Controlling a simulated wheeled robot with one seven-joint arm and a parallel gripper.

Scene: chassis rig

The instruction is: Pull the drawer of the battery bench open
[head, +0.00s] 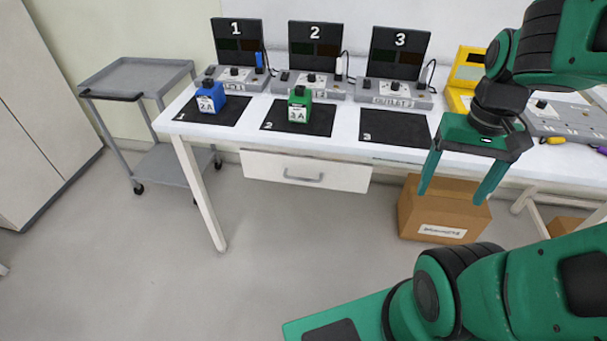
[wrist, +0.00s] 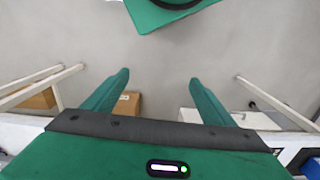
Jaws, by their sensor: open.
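The battery bench (head: 347,142) is a white table with a shut white drawer (head: 262,172) under its front edge. The drawer has a grey bar handle (head: 304,178) in the middle of its front. My gripper (head: 450,196) is open and empty, pointing down in front of the bench, to the right of the drawer and apart from it. In the wrist view, my gripper's two fingers (wrist: 158,78) are spread with bare floor between their tips. A white surface, possibly the drawer, shows at the lower right there, partly hidden by a finger.
A cardboard box (head: 420,217) stands on the floor under the bench, behind my gripper. A blue battery (head: 209,98) and a green battery (head: 299,107) stand on black mats 1 and 2; mat 3 (head: 395,127) is empty. A grey cart (head: 135,77) stands left. Floor before the drawer is clear.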

